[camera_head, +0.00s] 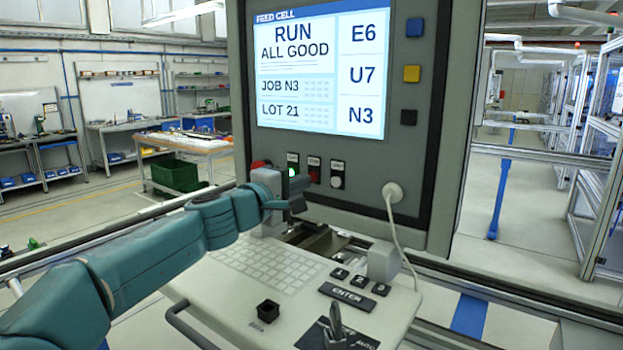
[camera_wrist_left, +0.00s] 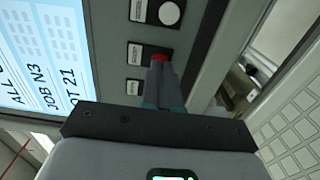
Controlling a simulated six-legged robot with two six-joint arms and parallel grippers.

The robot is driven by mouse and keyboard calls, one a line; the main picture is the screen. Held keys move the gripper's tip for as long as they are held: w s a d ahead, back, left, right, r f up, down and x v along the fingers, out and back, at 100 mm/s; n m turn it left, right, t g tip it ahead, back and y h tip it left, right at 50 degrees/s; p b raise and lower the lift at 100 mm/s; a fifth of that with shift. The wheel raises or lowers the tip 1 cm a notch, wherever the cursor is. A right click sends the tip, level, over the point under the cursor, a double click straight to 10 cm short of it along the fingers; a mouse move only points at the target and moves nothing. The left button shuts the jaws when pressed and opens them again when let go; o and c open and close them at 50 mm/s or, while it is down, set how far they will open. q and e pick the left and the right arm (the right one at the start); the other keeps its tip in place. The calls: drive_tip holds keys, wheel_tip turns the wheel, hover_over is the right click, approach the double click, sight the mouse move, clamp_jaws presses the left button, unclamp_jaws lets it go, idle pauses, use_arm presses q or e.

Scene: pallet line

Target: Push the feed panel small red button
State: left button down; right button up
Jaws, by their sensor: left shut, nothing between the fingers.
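The feed panel (camera_head: 425,130) stands upright with a lit screen. The small red button (camera_head: 314,176) is in the row below the screen, between a lit green button (camera_head: 292,171) and a white button (camera_head: 337,182). My left gripper (camera_head: 300,184) is shut and empty, close in front of this row. In the left wrist view the red button (camera_wrist_left: 159,57) shows just beyond the shut fingertips (camera_wrist_left: 161,66), partly covered by them. I cannot tell whether they touch it. The green button is hidden there. My right gripper is not in view.
A larger red knob (camera_head: 258,165) sits at the row's left end, partly behind my left wrist. A cable plug (camera_head: 392,192) sticks out at the right. Below is a console (camera_head: 215,285) with a keyboard, an ENTER key (camera_head: 347,297) and a lever (camera_head: 335,325).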

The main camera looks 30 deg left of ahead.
use_arm(q)
drive_tip(key=shift+s+r, duration=0.1)
drive_tip(key=shift+w+d, duration=0.15)
drive_tip(key=shift+w, duration=0.9)
idle(0.8)
drive_tip(key=shift+s, duration=0.1)
drive_tip(key=shift+s+a+b, duration=0.15)
drive_tip(key=shift+s+b, duration=0.2)
drive_tip(key=shift+s, duration=0.85)
drive_tip(key=shift+s+a+b, duration=0.1)
drive_tip(key=shift+s+b, duration=0.25)
drive_tip(key=shift+s, duration=0.85)
